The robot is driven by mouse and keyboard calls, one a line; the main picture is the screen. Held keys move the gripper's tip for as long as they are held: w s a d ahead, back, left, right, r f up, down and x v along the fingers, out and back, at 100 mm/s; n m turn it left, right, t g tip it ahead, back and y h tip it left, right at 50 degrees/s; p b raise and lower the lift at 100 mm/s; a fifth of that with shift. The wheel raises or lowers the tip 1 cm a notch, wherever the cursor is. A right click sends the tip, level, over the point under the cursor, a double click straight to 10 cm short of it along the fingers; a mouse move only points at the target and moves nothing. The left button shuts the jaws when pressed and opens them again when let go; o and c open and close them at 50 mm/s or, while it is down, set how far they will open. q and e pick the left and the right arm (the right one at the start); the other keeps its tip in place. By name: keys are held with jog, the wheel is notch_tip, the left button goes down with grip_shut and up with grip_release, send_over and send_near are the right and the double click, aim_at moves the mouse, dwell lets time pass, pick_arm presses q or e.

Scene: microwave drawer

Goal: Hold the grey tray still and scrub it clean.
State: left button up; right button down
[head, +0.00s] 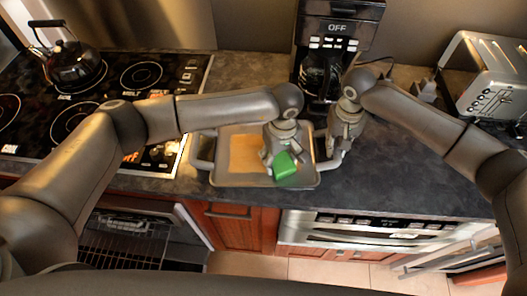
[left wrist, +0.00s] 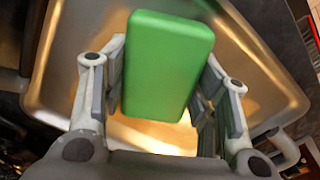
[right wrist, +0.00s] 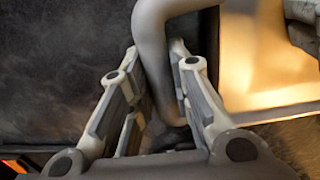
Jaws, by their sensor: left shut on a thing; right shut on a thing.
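The grey tray (head: 225,179) lies on the dark counter, with a bar handle at each end. An orange patch (head: 245,153) shows on its floor; I cannot tell dirt from reflected light. My left gripper (head: 281,153) is shut on a green sponge (head: 285,165) over the tray's right half. The sponge (left wrist: 168,65) stands between the fingers in the left wrist view; its contact with the tray floor is hidden. My right gripper (head: 336,148) is at the tray's right end, shut on the grey handle (right wrist: 153,50), which runs between its fingers in the right wrist view.
A cooktop (head: 135,82) with a kettle (head: 72,64) is left of the tray. A coffee maker (head: 338,30) stands behind it and a toaster (head: 488,80) at the right back. The counter right of the tray is clear.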

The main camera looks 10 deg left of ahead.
aim_at(252, 165)
pick_arm(q)
jog(key=shift+w+d, duration=0.15)
jog(key=shift+d, duration=1.75)
jog(key=shift+s+a+f, duration=0.15)
jog(key=shift+a, duration=1.35)
jog(key=shift+s+a+f, duration=0.1)
jog(key=shift+s+a, duration=0.05)
jog(key=shift+a, duration=1.3)
jog(key=shift+s+a+r, duration=0.15)
jog(key=shift+a, duration=1.1)
jog(key=shift+s+a+r, duration=0.1)
jog(key=shift+a+r, duration=0.05)
jog(key=shift+a, duration=1.1)
jog(key=shift+a, duration=0.1)
